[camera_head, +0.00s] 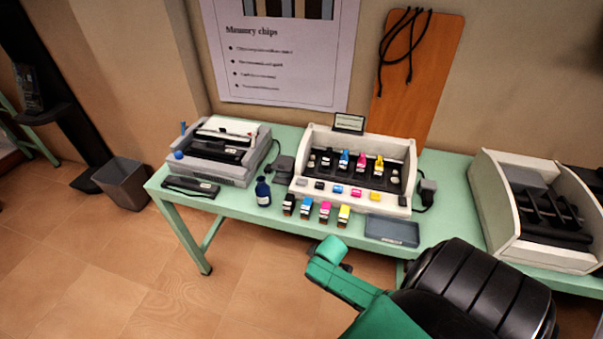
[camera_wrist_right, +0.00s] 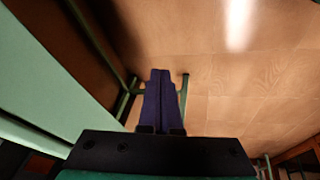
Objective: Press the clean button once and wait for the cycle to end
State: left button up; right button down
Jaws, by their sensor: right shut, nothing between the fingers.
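A cream printer-like station (camera_head: 312,140) stands on the green table, with a small screen (camera_head: 349,122) on top. Black, cyan, magenta and yellow cartridges sit inside it. Its front ledge has a row of small keys: grey (camera_head: 302,182), black (camera_head: 319,185), cyan (camera_head: 338,189), magenta (camera_head: 356,193) and yellow (camera_head: 375,196). I cannot read which one is the clean button, nor the screen text. My right gripper (camera_wrist_right: 160,73) is shut and empty, over the floor beside the table edge. In the head view my right arm is in front of the table, apart from the station. My left gripper is not in view.
Several loose cartridges (camera_head: 325,211), a dark blue bottle (camera_head: 262,191) and a grey tray (camera_head: 392,230) lie before the station on the table (camera_head: 232,204). A grey printer (camera_head: 215,152) stands left, a cream machine (camera_head: 508,200) right. A bin (camera_head: 122,183) is on the floor.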

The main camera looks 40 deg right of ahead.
jog(key=w+r+n+t+p, duration=0.1)
jog(key=w+r, duration=0.3)
jog(key=r, duration=0.4)
jog(key=w+r+n+t+p, duration=0.1)
jog(key=w+r, duration=0.3)
jog(key=r, duration=0.5)
notch_tip(320, 180, up, 12)
jog(key=t+h, duration=0.1)
jog(key=t, duration=0.1)
send_over(304, 183)
jog(key=shift+f+n, duration=0.1)
jog(key=shift+n, duration=0.2)
notch_tip(304, 183, down, 7)
jog(key=b, duration=0.7)
notch_tip(304, 183, down, 2)
jog(key=shift+b, duration=0.55)
jog(key=shift+f, duration=0.4)
